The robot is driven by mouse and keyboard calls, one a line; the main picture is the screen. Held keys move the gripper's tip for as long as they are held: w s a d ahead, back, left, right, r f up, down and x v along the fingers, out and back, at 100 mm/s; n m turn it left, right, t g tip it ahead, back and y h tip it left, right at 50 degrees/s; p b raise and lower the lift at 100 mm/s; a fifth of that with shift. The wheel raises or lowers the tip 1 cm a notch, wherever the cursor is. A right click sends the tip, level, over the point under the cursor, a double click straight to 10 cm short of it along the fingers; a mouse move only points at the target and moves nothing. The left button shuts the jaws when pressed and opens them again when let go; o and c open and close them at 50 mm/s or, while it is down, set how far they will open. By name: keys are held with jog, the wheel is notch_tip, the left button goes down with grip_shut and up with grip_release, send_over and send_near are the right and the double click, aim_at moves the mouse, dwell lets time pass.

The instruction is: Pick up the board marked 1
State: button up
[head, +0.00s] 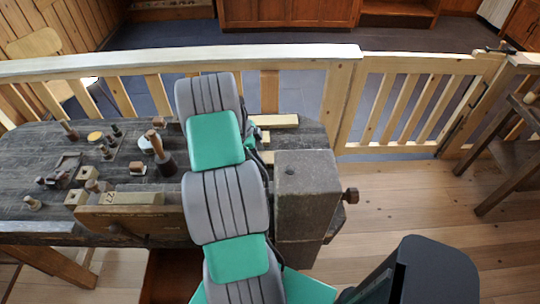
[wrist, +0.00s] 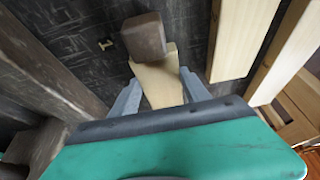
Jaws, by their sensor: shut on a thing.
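In the wrist view my gripper (wrist: 160,92) is shut on a tan, flat-faced board (wrist: 158,78), with one grey finger on each side of it. No mark is readable on that board, so I cannot tell whether it is the one marked 1. A brown block (wrist: 145,37) is at its far end; I cannot tell whether they touch. In the head view my arm hides most of the gripper and what it holds. A pale board (head: 278,121) lies on the dark workbench (head: 90,160), just right of my arm.
A wooden piece with a mark like 22 (head: 135,198) is at the bench's front edge. A mallet (head: 160,152) and several small tools stand to the left. A heavy wooden vise block (head: 308,185) is right of my arm. A railing (head: 180,64) runs behind the bench.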

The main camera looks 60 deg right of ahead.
jog(key=c, duration=0.6)
jog(key=shift+r, duration=0.1)
